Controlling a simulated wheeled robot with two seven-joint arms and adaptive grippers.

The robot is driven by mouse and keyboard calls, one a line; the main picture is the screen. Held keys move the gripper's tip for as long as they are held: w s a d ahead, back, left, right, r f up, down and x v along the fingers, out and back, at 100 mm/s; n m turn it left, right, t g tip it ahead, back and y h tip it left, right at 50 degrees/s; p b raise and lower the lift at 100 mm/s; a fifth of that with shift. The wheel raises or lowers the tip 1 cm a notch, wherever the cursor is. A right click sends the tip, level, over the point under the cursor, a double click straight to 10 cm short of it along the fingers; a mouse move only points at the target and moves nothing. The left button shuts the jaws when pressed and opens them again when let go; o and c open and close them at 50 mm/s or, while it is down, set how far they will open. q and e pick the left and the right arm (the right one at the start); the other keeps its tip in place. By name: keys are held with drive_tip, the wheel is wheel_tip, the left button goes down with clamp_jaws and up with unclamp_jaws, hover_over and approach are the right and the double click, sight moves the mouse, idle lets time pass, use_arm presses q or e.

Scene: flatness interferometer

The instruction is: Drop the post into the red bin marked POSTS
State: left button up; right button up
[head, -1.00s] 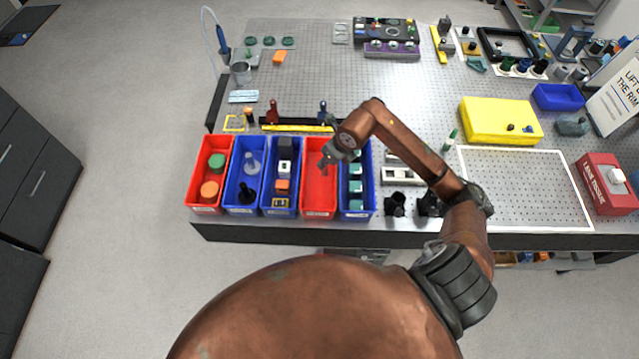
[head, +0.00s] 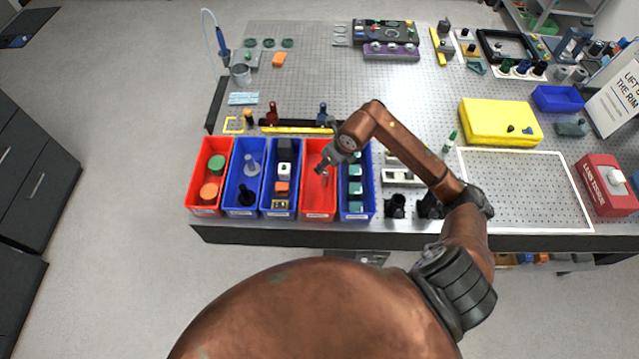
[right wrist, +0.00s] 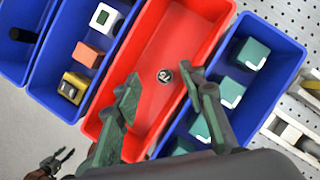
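The post (head: 325,177) shows as a thin grey shape below my right gripper (head: 321,164), within the outline of the red bin (head: 319,208). In the right wrist view the round metal end of the post (right wrist: 165,76) shows against the red floor of the bin (right wrist: 205,28). My right gripper (right wrist: 158,98) has its fingers spread apart above the bin, with nothing gripped. I cannot tell whether the post rests on the bin floor or is still in the air. The bin's marking is too small to read.
A blue bin of teal blocks (head: 345,213) stands to the right of the red bin. A blue bin with mixed parts (head: 279,210) stands to its left, then another blue bin (head: 236,203) and a red bin (head: 194,192). A yellow bar (head: 290,129) lies behind them.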

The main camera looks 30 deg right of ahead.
drive_tip(key=v, duration=1.1)
drive_tip(key=shift+s+r, duration=0.2)
drive_tip(key=shift+r, duration=0.1)
drive_tip(key=shift+f, duration=0.1)
